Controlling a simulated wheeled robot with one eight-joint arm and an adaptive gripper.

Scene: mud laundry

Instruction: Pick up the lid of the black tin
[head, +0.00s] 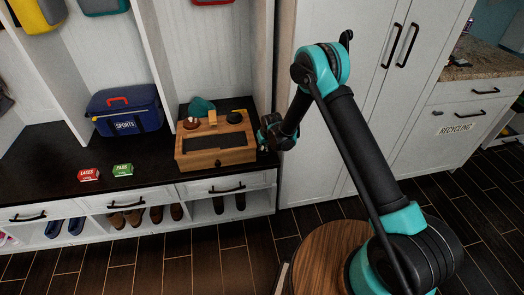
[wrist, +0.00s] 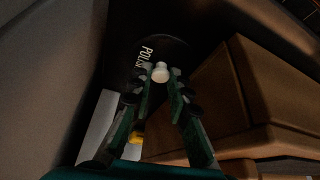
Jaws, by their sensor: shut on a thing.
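A round black lid lettered like "POLISH" (wrist: 135,58) shows in the wrist view, with a pale round knob (wrist: 160,71) on it. My gripper (wrist: 161,82) is shut on the knob, one finger on each side. The tin's body is hidden, and I cannot tell whether the lid is touching it or apart. In the head view my gripper (head: 264,140) is at the right end of the wooden box, above the dark bench top. There my own arm hides the lid and the tin.
The wooden box (head: 216,160) stands close left of my gripper, with a teal cloth (head: 200,106) and brushes on top. A white cabinet (head: 338,100) is close on the right.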

